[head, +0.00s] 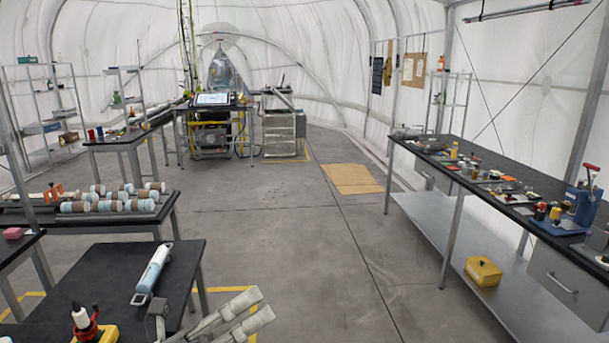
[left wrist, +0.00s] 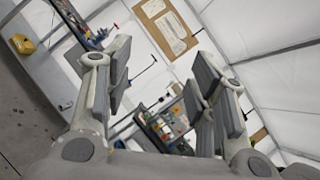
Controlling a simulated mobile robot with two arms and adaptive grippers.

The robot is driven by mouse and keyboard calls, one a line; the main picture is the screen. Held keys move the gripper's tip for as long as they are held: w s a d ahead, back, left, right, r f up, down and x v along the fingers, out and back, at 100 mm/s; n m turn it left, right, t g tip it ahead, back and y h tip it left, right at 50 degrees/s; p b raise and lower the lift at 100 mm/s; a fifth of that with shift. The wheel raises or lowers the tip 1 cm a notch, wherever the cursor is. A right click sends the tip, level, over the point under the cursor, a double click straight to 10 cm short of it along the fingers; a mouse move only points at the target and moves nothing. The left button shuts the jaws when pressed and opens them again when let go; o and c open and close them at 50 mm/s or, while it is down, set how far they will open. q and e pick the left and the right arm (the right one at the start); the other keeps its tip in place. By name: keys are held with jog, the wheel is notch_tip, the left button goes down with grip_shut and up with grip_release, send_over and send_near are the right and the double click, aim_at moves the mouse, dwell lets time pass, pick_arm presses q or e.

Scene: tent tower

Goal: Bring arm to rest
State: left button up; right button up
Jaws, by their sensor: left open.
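My left gripper (head: 243,312) shows at the bottom of the head view, its pale grey fingers pointing up and right beside the near black table (head: 190,262). It also shows in the left wrist view (left wrist: 165,95), where its two grey-padded fingers stand apart with nothing between them. Beyond the fingers in that view are the white tent wall and a brown board with papers (left wrist: 165,28). My right gripper is not in either view.
Several banded cylinders (head: 105,205) lie on the table behind. A long workbench (head: 440,160) with tools runs along the right. The middle floor (head: 290,225) is clear.

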pick_arm(q)
jog(key=w+a+f+n+t+y, duration=0.2)
jog(key=a+n+t+y, duration=0.4)
jog(key=n, duration=0.4)
jog(key=w+a+f+n+t+y, duration=0.35)
jog(key=n+y, duration=0.35)
jog(key=n, duration=0.3)
jog(key=s+a+f+n+g+y, duration=0.3)
jog(key=a+f+n+g+y, duration=0.3)
jog(key=f+n, duration=0.45)
jog(key=s+d+f+n+g, duration=0.3)
jog(key=s+f+n+g, duration=0.3)
jog(key=s+f+g, duration=0.95)
jog(key=s+f+t, duration=0.2)
jog(key=s+f, duration=0.2)
jog(key=f, duration=1.1)
jog(key=s+f+t, duration=0.1)
jog(key=s+f, duration=0.3)
jog(key=f, duration=1.1)
jog(key=s+a+f+g+b, duration=0.1)
jog(key=s+a+f, duration=0.2)
jog(key=s+f, duration=1.3)
jog(key=shift+s+a+f, duration=0.2)
jog(key=shift+s, duration=0.1)
